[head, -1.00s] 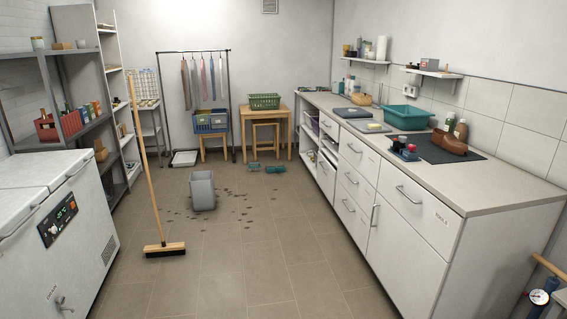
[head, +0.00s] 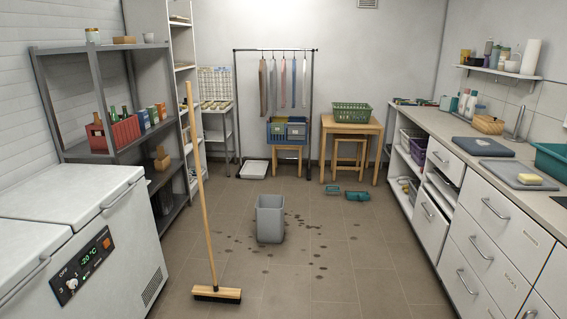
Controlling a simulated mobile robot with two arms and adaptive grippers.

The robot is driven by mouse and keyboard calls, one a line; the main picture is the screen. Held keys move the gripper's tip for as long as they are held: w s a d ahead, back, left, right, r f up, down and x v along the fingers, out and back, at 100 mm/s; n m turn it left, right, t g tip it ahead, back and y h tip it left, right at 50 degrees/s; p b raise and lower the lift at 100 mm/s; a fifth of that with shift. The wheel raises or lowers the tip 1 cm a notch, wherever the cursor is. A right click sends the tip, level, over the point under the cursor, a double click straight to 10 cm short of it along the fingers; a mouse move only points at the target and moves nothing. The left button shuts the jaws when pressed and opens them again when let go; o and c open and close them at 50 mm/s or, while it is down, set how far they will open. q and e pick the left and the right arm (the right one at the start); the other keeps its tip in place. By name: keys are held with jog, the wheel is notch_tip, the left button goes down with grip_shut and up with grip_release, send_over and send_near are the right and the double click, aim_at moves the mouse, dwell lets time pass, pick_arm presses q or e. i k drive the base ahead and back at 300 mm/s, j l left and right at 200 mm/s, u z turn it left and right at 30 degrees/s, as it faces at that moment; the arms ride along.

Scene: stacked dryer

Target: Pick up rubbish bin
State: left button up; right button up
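A grey rubbish bin (head: 270,220) stands upright on the tiled floor near the middle of the head view. It looks open at the top; what is inside it cannot be made out. Neither of my grippers shows in the head view.
A broom (head: 207,200) stands upright just left of the bin. A white chest freezer (head: 110,215) fills the left front, and a counter with drawers (head: 480,235) lines the right. Dark spots lie on the floor around the bin.

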aim_at(270, 219)
jog(key=i, duration=3.8)
